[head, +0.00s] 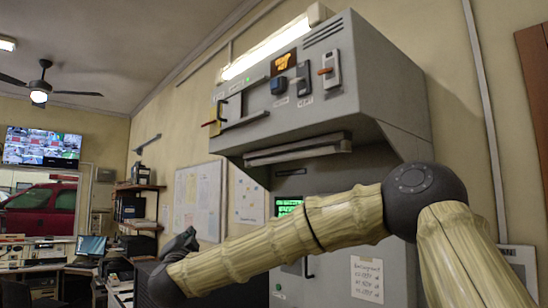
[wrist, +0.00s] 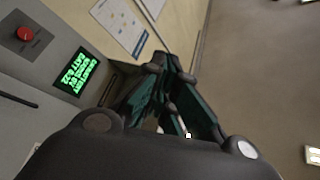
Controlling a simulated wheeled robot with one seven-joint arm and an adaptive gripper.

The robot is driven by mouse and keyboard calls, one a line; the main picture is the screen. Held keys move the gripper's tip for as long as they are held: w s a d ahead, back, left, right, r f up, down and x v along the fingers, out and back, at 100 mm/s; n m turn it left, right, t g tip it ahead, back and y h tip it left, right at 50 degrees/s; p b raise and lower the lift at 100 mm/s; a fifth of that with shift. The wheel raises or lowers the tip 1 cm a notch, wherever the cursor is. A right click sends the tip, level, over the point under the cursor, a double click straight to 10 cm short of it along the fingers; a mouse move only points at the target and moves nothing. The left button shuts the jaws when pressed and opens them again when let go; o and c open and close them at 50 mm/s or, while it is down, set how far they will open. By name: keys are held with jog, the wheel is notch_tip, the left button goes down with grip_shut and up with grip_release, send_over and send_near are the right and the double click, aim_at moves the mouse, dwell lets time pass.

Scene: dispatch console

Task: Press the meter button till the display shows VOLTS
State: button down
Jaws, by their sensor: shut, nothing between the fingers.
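A display with green text (wrist: 80,72) is on the grey cabinet face at left in the wrist view. Its text is tilted; one line seems to read BATT, and I cannot make out VOLTS. It also shows in the head view as a green screen (head: 288,206), partly hidden behind my arm. A round red button (wrist: 26,34) sits beside the display. My gripper (wrist: 168,72) is shut and empty, to the right of the display and apart from the button. In the head view my gripper (head: 183,243) is left of the cabinet.
A whiteboard (head: 200,202) hangs on the wall behind. Desks with screens stand at left.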

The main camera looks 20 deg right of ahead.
aim_at(274, 84)
jog(key=s+d+r+m+h+p, duration=0.2)
jog(key=s+d+r+m+h, duration=0.1)
jog(key=r, duration=1.1)
jog(key=s+d+r+m+g+h+p, duration=0.1)
jog(key=s+r, duration=0.6)
jog(key=r, duration=0.7)
jog(key=s+d+r+m+h+p, duration=0.3)
jog(key=s+d+r+m+h, duration=0.1)
jog(key=r, duration=1.1)
jog(key=s+m+h, duration=0.1)
jog(key=m+h, duration=0.1)
jog(key=m, duration=0.1)
jog(key=shift+d+m+p, duration=0.3)
jog(key=shift+d, duration=0.05)
jog(key=w+d+p, duration=0.1)
jog(key=w+d, duration=0.2)
jog(key=d, duration=0.5)
jog(key=shift+d, duration=0.15)
jog(key=shift+w+d+b, duration=0.25)
jog(key=shift+d+b, duration=0.1)
jog(key=shift+d, duration=0.4)
jog(key=shift+a, duration=0.2)
jog(key=shift+s+a+b, duration=0.3)
jog(key=shift+a+b, duration=0.05)
jog(key=shift+a, duration=0.25)
